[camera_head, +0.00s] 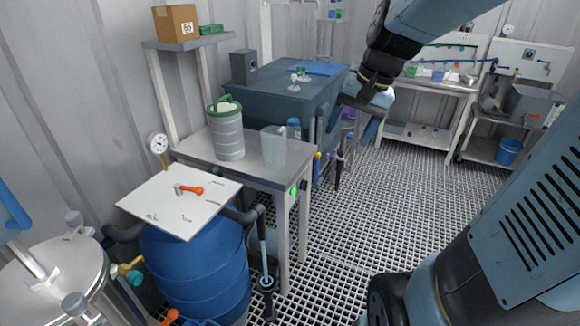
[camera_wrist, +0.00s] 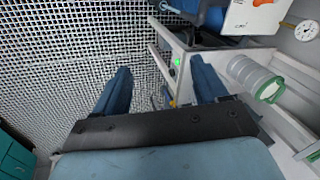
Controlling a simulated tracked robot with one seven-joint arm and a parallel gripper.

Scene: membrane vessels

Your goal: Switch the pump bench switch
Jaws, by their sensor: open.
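The grey steel pump bench (camera_head: 262,172) stands left of centre in the head view. A small green-lit fitting, which looks like the switch (camera_head: 294,191), sits on its front right corner by the leg. The green light also shows in the wrist view (camera_wrist: 178,62), between my fingers in the picture; its lever position is too small to tell. My gripper (camera_head: 356,118) is open and empty, above and to the right of the bench in the head view. In the wrist view its two blue fingers (camera_wrist: 160,68) point toward the bench's corner, apart from the switch.
A ribbed canister (camera_head: 229,135) and a clear vessel stand on the bench. A blue barrel (camera_head: 195,265) with a white board and orange-handled valve is at front left. A dark blue cabinet (camera_head: 275,95) stands behind. The grated floor (camera_head: 340,235) is open to the right.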

